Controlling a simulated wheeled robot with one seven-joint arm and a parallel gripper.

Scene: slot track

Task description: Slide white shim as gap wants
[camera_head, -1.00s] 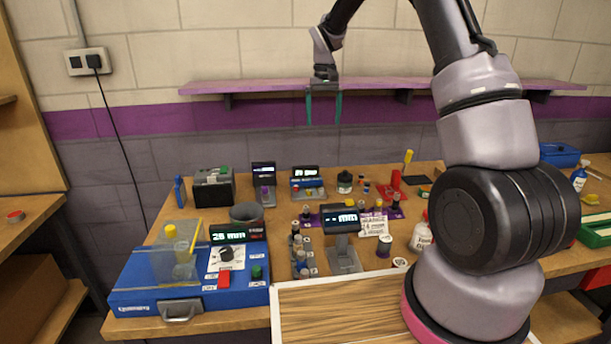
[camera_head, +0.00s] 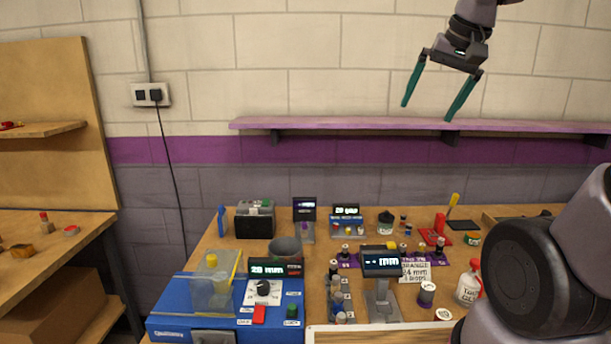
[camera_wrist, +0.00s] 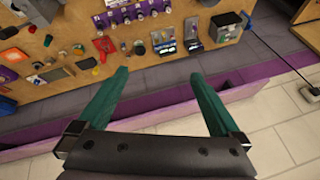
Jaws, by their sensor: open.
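I cannot pick out a white shim in either view. In the head view, a small blue device (camera_head: 346,222) at the back of the bench has a lit display that seems to read "gap" with a number too small to be sure of. Another dark display unit (camera_head: 304,210) stands left of it. My gripper (camera_head: 428,110) is open and empty, high in front of the wall above the purple shelf. In the wrist view, my gripper (camera_wrist: 160,72) shows its two green fingers wide apart with nothing between them. The bench lies beyond them.
A blue box (camera_head: 175,318) with a lit mm display stands front left. A grey stand with a mm display (camera_head: 382,262) is mid-bench, beside small bottles and a handwritten card (camera_head: 415,272). A white bottle (camera_head: 468,285) stands right. The purple shelf (camera_head: 360,125) runs along the wall.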

